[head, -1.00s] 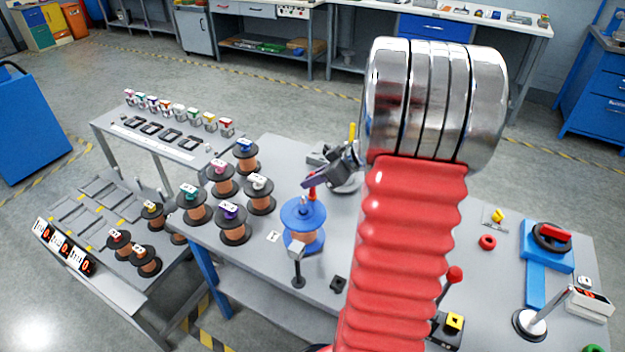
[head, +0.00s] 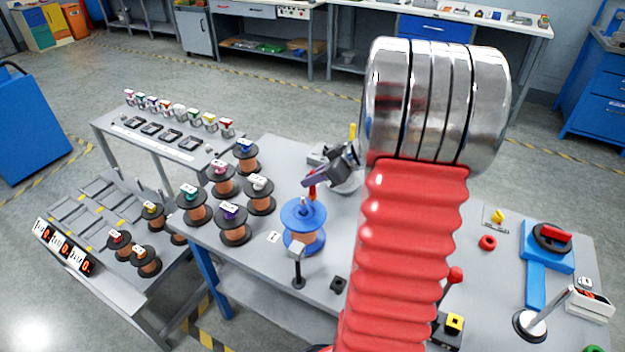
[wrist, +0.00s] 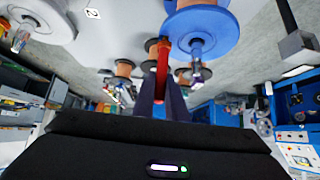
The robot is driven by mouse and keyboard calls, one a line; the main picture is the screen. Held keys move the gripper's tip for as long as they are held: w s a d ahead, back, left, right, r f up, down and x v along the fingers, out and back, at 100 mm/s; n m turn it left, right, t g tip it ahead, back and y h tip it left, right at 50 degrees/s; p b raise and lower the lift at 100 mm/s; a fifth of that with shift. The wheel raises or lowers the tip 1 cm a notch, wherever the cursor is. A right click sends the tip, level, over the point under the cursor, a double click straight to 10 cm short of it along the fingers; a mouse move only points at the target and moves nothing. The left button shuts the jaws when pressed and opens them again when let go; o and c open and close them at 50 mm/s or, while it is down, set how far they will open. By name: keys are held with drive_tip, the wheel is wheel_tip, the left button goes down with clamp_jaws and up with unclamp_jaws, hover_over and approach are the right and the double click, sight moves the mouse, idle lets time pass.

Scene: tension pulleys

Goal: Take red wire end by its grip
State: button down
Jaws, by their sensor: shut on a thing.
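The red wire-end grip (head: 312,190) shows as a small upright red piece at the top of the blue spool (head: 303,222) in the head view. In the wrist view the red grip (wrist: 162,65) stands between the dark fingers of my gripper (wrist: 160,95). My gripper also shows in the head view (head: 312,182), coming in from the right over the spool. It is shut on the red grip. The copper winding of the blue spool is partly visible. The wire itself is too small to make out.
Several copper spools with black flanges (head: 233,225) stand left of the blue spool. A small post (head: 298,268) stands in front of it. A blue-based crank device (head: 547,245) is at the table's right. My red arm hides the table's middle.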

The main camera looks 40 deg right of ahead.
sight(313, 171)
drive_tip(key=shift+r, duration=1.7)
idle(0.8)
idle(0.3)
